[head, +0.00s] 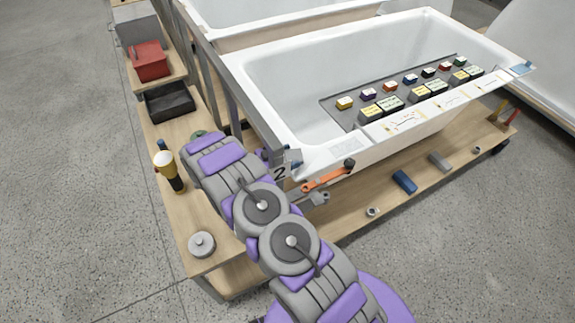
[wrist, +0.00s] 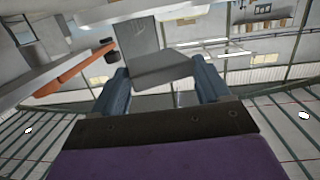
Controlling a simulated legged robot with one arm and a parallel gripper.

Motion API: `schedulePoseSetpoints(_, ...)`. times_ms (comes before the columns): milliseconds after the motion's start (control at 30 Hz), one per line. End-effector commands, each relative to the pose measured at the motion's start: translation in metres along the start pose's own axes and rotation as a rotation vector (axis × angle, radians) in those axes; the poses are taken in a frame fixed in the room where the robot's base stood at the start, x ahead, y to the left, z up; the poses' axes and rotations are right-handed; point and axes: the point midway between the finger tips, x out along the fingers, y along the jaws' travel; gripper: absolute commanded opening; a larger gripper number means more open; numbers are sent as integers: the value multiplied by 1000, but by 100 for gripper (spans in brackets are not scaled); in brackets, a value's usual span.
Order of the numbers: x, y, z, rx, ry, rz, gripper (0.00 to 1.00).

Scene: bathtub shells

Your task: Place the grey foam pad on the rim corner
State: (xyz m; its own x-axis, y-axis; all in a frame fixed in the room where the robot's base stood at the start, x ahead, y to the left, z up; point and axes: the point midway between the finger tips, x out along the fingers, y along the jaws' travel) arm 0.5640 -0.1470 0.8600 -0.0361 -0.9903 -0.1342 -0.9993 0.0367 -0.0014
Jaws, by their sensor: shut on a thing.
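My gripper (wrist: 160,78) is shut on a grey foam pad (wrist: 158,66); the pad shows between the two blue-grey fingers in the wrist view, looking like an angled block with an upright part. In the head view my purple and grey arm hides most of my gripper, beside the near left rim corner (head: 309,166) of the front white tub (head: 250,102). A grey piece (head: 292,157) shows at that corner, by a plate marked 2. I cannot tell whether the held pad touches the rim. A blue piece (head: 523,68) sits at the far right rim corner.
A grey tray with several small coloured blocks spans the tub. A metal rail (head: 235,95) stands left of it.

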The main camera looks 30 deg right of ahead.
Motion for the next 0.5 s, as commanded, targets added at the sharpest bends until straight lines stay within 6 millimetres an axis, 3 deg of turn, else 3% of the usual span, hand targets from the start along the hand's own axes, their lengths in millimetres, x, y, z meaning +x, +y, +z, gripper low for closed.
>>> schedulePoseSetpoints(300, 12, 0, 37, 1, -6, 2, 48)
schedulePoseSetpoints(500, 3, 0, 39, 2, 1, 0, 47)
